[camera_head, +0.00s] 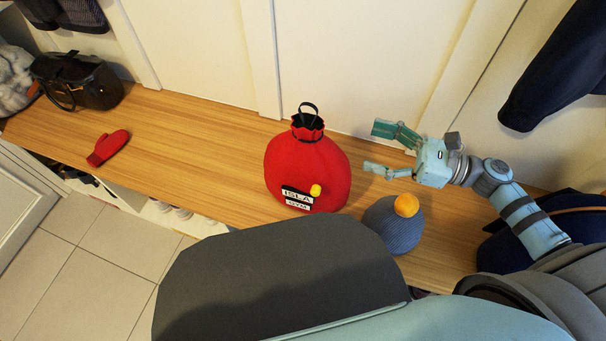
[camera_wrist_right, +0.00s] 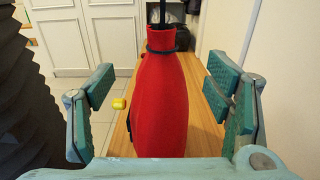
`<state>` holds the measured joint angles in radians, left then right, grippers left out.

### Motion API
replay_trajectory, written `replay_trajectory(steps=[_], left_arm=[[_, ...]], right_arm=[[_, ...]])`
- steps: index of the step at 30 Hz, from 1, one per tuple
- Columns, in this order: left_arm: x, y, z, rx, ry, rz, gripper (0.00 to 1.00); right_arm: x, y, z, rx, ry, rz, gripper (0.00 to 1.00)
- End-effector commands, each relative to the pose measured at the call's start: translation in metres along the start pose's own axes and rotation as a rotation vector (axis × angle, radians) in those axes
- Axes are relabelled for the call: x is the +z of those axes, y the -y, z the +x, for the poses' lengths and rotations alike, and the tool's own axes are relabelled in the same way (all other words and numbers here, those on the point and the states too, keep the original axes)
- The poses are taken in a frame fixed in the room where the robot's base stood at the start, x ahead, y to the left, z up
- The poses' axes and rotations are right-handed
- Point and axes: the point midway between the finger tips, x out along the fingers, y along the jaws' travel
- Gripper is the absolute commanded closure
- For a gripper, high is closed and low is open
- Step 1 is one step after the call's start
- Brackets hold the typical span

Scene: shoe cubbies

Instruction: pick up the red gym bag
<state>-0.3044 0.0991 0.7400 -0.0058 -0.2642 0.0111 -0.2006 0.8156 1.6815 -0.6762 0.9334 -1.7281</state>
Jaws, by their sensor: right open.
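The red gym bag (camera_head: 307,170) stands upright on the wooden bench. It has a gathered neck, a black loop handle (camera_head: 308,115) on top, a white label and a yellow tag. My right gripper (camera_head: 372,148) is open and empty just to the right of the bag, its fingers pointing at it. In the right wrist view the bag (camera_wrist_right: 160,105) stands ahead, between the two open fingers (camera_wrist_right: 160,110), and no finger visibly touches it. My left gripper is not in view.
The wooden bench (camera_head: 215,140) also holds a blue knit hat (camera_head: 391,228) with an orange pompom in front of my right gripper, a red mitten (camera_head: 108,148) and a black bag (camera_head: 78,80) at the left. A dark garment (camera_head: 555,75) hangs at upper right.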

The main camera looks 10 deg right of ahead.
Motion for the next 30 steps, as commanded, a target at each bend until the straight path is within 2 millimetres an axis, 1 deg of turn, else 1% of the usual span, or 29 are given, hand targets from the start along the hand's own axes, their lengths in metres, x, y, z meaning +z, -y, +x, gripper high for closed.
replay_trajectory(steps=[1, 5, 7, 8, 11, 12, 15, 20, 24, 27, 30], left_arm=[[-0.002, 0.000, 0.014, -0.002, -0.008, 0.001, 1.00], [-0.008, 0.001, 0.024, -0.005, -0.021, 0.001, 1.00], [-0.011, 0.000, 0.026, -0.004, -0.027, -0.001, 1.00], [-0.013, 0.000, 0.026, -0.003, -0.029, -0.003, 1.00], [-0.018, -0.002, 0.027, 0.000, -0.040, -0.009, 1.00], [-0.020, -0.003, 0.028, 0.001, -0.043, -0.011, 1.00], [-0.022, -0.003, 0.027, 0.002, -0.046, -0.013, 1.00], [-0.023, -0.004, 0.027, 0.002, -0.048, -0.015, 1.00], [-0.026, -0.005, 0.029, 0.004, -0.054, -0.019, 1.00], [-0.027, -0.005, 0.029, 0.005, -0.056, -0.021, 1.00], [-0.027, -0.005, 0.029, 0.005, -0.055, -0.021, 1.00]], right_arm=[[-0.015, 0.000, 0.000, 0.000, 0.000, 0.001, 0.28], [-0.026, 0.000, 0.000, -0.003, 0.001, 0.001, 0.28], [-0.026, 0.000, 0.007, -0.002, 0.004, 0.000, 0.28], [-0.026, 0.000, 0.013, -0.002, 0.005, 0.000, 0.28], [-0.024, 0.000, 0.038, -0.004, 0.010, -0.002, 0.28], [-0.023, 0.001, 0.050, -0.006, 0.010, 0.000, 0.28], [-0.022, 0.001, 0.075, -0.005, 0.008, 0.001, 0.28], [-0.023, 0.000, 0.097, -0.004, 0.004, 0.003, 0.28], [-0.024, -0.004, 0.124, -0.002, 0.007, 0.004, 0.28], [-0.024, -0.003, 0.141, -0.002, 0.004, 0.003, 0.28], [-0.025, -0.004, 0.146, -0.002, 0.000, 0.002, 0.28]])
